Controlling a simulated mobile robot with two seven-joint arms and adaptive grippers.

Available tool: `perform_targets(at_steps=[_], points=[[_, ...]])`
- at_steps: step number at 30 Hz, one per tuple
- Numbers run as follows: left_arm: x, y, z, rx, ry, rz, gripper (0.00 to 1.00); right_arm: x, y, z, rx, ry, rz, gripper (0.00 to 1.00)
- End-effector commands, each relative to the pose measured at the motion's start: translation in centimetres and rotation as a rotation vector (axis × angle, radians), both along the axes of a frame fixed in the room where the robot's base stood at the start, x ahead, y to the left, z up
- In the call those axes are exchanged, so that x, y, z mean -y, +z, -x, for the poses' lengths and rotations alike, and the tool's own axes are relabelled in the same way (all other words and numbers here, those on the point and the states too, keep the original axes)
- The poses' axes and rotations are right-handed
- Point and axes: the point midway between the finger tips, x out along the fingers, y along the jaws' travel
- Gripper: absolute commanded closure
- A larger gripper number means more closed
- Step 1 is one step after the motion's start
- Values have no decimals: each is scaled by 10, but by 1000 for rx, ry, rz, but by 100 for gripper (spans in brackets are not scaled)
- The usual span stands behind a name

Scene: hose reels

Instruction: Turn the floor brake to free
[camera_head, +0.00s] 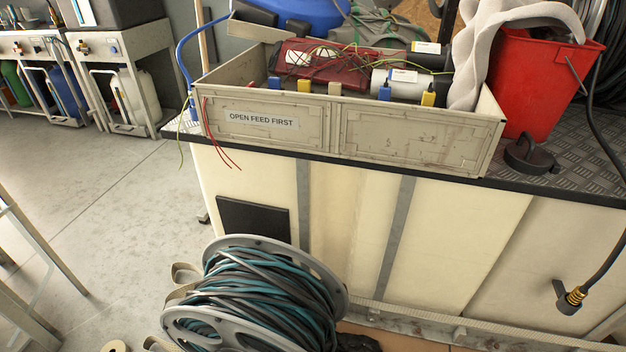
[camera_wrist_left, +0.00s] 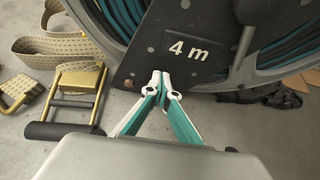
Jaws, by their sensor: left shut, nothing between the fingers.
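A brass frame with a black roller bar (camera_wrist_left: 70,105) sits low at the left of the left wrist view and looks like a floor pedal; I cannot tell for sure that it is the floor brake, or its setting. A hose reel (camera_head: 255,300) with teal and black hose stands on the floor at the bottom of the head view. Its dark side plate marked "4 m" (camera_wrist_left: 185,48) shows in the left wrist view, with a grey lever (camera_wrist_left: 245,45) to the right. My left gripper (camera_wrist_left: 161,84) is shut and empty before the plate, right of the brass frame. My right gripper is out of view.
A bench carries a box labelled "OPEN FEED FIRST" (camera_head: 262,120) and a red bucket (camera_head: 530,85). A hose with a brass end (camera_head: 575,296) hangs at right.

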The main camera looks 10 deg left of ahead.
Motion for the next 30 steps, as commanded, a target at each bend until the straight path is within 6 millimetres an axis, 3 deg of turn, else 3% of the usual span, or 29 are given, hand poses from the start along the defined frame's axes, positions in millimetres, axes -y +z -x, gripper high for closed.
perform_targets(at_steps=[21,30], points=[[-8,8,1,-2,2,-1,100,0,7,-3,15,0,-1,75],[-10,6,30,-5,0,-2,100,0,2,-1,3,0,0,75]])
